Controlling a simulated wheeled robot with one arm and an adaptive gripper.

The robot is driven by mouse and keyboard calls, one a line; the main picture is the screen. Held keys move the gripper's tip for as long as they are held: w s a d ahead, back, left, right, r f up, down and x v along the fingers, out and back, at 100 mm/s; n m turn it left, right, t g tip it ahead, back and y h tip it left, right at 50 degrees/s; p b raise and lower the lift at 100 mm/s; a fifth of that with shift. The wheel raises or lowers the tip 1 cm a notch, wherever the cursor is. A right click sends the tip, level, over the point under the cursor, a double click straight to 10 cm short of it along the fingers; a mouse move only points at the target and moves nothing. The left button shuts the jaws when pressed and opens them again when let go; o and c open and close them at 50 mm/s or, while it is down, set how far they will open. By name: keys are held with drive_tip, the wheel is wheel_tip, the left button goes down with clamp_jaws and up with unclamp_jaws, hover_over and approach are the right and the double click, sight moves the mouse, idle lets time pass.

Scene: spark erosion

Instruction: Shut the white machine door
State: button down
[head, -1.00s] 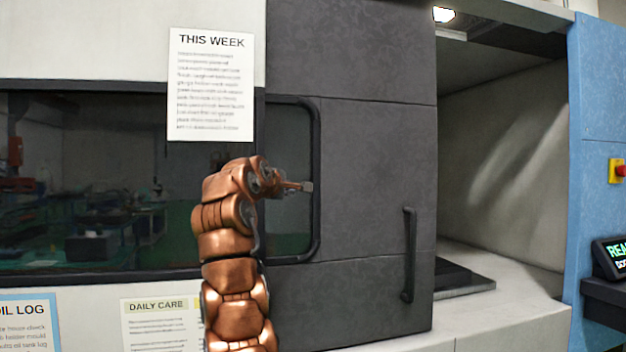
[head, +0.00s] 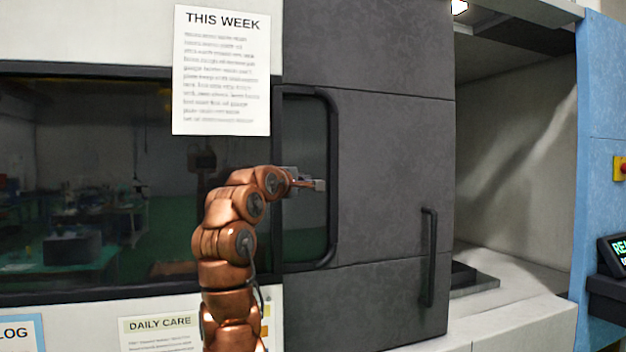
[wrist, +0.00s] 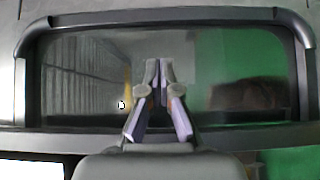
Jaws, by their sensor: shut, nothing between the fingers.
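The machine door (head: 385,140) looks dark grey rather than white, on a machine with white panels. It has a rounded window at its left and a vertical black bar handle (head: 428,257) at its lower right. To its right the work chamber (head: 515,160) is open. My gripper (head: 320,185) is shut and empty. In the head view it is in front of the door's window, left of the handle and apart from it. In the wrist view the closed fingers (wrist: 159,70) point at the framed window (wrist: 225,70); whether they touch it I cannot tell.
A blue panel (head: 602,90) with a red and yellow button stands right of the chamber, with a small display (head: 612,255). A white ledge (head: 520,318) runs below the opening. A "THIS WEEK" sheet (head: 222,75) hangs above my arm, a "DAILY CARE" sheet (head: 160,332) below.

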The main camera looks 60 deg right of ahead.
drive_tip(key=p, duration=0.6)
approach(336, 178)
drive_tip(key=w+d, duration=0.3)
drive_tip(key=shift+w+r, duration=0.2)
drive_tip(key=shift+r, duration=0.05)
drive_tip(key=shift+s+d+f+p, duration=0.1)
drive_tip(key=shift+s+d+p, duration=0.5)
drive_tip(key=shift+d, duration=0.15)
drive_tip(key=shift+s+d+f+p, duration=0.1)
drive_tip(key=shift+s+d+p, duration=0.5)
drive_tip(key=shift+d, duration=0.2)
drive_tip(key=shift+d+f, duration=0.1)
